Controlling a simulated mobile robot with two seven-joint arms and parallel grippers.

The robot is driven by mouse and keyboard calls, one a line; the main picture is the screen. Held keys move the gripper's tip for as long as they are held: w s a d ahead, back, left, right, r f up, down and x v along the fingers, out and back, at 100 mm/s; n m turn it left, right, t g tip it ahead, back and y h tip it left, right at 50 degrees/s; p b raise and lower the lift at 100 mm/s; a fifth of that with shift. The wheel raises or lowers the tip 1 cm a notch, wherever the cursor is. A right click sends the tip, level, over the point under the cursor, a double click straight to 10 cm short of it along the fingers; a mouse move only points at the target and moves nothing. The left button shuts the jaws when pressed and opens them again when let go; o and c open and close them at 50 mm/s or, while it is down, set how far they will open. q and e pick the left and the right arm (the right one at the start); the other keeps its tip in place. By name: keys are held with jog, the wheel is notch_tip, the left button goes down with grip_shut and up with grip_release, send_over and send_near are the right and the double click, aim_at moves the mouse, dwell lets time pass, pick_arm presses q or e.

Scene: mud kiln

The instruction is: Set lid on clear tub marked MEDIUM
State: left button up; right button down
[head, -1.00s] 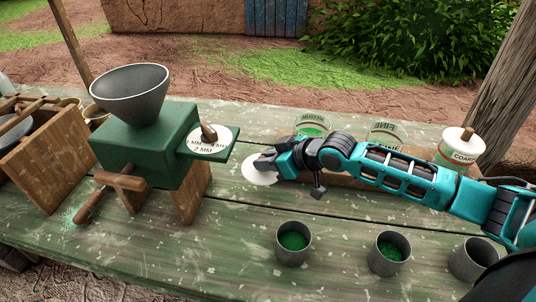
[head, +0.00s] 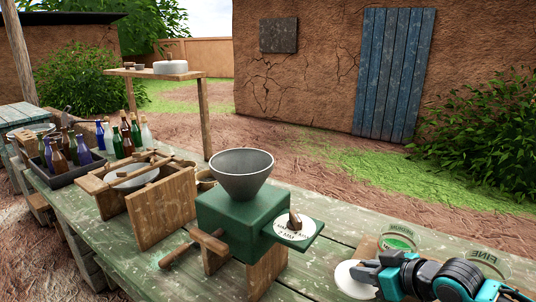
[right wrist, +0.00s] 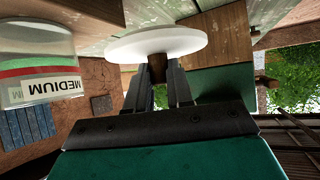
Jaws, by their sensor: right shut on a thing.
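The clear tub marked MEDIUM (head: 400,240) stands on the bench at the lower right of the head view, with green material inside. In the right wrist view the tub (right wrist: 38,65) appears upside down at the left edge, its label readable and its rim partly cut off. My right gripper (head: 370,270) is shut on the brown knob of a white round lid (head: 350,282). The lid (right wrist: 155,44) is beside the tub and apart from it in the wrist view. My left gripper is not in view.
A clear tub marked FINE (head: 486,262) stands right of the MEDIUM tub, partly behind my right arm. A green mill with a grey funnel (head: 242,172) and a round plate (head: 294,227) stands to the left. A bottle crate (head: 72,172) is further left.

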notch_tip(320, 180, up, 5)
jog(key=shift+f, duration=0.1)
jog(key=s+a+m+h, duration=0.2)
jog(key=s+m, duration=0.1)
jog(key=s, duration=0.1)
jog(key=s+a+r+m+t+h, duration=0.1)
jog(key=s+a+m+h, duration=0.1)
jog(key=s, duration=0.3)
jog(key=shift+s+r+m+t+h, duration=0.25)
jog(key=shift+m+h, duration=0.25)
jog(key=shift+h, duration=0.3)
jog(key=shift+w+f, duration=0.1)
jog(key=shift+w, duration=0.1)
